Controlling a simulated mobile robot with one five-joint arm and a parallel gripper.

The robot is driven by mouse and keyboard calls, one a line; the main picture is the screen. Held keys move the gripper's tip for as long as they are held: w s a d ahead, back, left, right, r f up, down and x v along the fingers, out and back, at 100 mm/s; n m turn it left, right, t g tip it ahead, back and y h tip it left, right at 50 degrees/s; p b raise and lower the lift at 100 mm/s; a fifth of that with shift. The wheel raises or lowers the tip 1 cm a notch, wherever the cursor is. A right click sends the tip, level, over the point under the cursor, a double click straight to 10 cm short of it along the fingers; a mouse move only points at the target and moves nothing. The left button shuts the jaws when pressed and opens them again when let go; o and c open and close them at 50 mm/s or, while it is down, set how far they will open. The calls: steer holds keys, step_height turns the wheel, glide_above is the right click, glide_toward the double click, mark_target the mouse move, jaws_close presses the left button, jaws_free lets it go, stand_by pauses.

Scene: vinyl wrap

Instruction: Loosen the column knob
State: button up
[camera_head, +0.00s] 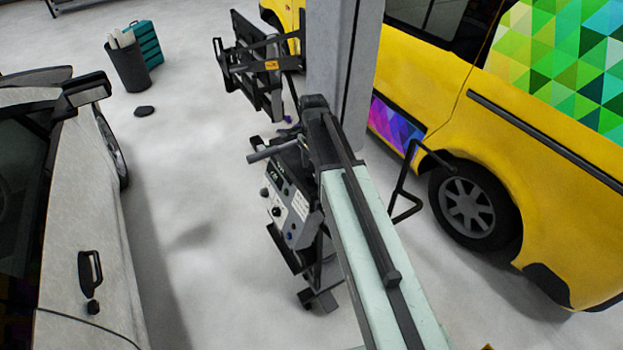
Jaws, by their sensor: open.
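A dark wheeled stand stands in the middle of the camera_head view. It has a grey control panel (287,205) with several small black knobs and buttons and a grey bar handle (272,152) at its upper left. A black frame (255,72) with an orange label stands behind it. A small purple-blue spot (288,119) shows between them; I cannot tell what it is. I cannot make out for certain which part is the column knob. A long pale green beam, probably my arm, runs from the lower edge to the middle and covers part of the stand. I cannot make out my gripper.
A yellow van (500,150) with a colourful triangle pattern is on the right, behind a grey pillar (337,60). A pale car (85,220) is on the left. A dark bin (128,66) and teal case (147,42) stand at the back. Floor between car and stand is clear.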

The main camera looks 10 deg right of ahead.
steer(key=shift+f, duration=0.3)
steer(key=shift+s, duration=0.1)
steer(key=c, duration=1.4)
steer(key=shift+o, duration=0.2)
steer(key=shift+n, duration=0.4)
steer(key=n, duration=0.4)
steer(key=shift+n, duration=0.4)
steer(key=n, duration=1.2)
steer(key=shift+n, duration=0.4)
steer(key=n, duration=0.5)
steer(key=shift+n, duration=0.4)
